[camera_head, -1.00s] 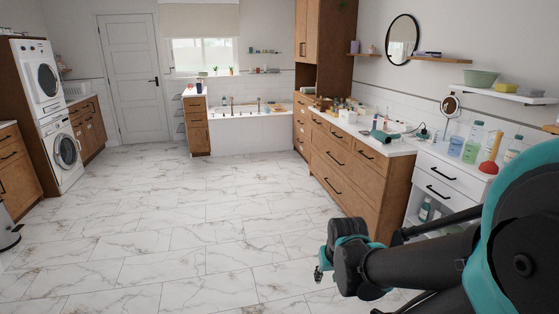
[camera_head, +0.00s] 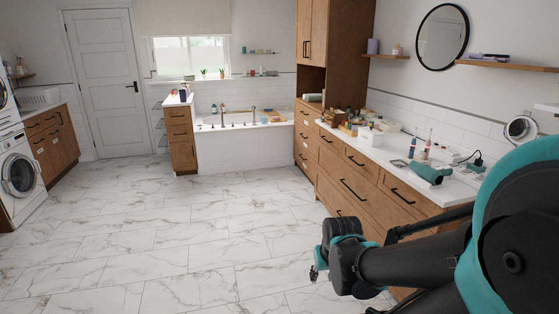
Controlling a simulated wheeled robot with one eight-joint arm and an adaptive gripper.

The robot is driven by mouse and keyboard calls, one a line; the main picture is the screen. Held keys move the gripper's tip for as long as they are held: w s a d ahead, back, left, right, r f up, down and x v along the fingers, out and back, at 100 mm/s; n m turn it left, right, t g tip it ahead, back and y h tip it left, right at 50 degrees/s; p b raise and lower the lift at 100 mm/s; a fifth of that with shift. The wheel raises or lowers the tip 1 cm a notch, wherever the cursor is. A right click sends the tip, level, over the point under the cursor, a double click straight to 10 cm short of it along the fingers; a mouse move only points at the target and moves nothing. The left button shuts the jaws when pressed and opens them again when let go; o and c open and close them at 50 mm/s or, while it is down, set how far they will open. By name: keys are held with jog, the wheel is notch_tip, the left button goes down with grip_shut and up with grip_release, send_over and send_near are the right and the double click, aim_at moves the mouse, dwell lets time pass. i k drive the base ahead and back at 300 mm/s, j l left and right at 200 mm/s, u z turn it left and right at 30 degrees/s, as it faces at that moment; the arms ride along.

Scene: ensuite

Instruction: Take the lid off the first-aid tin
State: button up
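I cannot make out the first-aid tin for certain. A small white box (camera_head: 369,136) stands on the long wooden counter; it is too small in the picture to tell whether it is the tin or has a lid. My gripper (camera_head: 316,270) hangs low over the floor, in front of the counter and well apart from anything on it. Its fingers are small and mostly hidden behind the wrist, so I cannot tell whether they are open or shut. Nothing shows held in it.
The wooden counter (camera_head: 448,208) runs along the right wall. A teal hair dryer (camera_head: 430,173), bottles and a crowded group of small items (camera_head: 345,117) stand on it. A bathtub (camera_head: 243,143) and a narrow cabinet (camera_head: 181,137) are at the back. The marble floor (camera_head: 170,230) is clear.

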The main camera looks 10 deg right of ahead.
aim_at(369, 130)
jog(key=i+j, duration=0.1)
jog(key=i, duration=1.7)
jog(key=l+z, duration=0.05)
jog(key=l, duration=0.05)
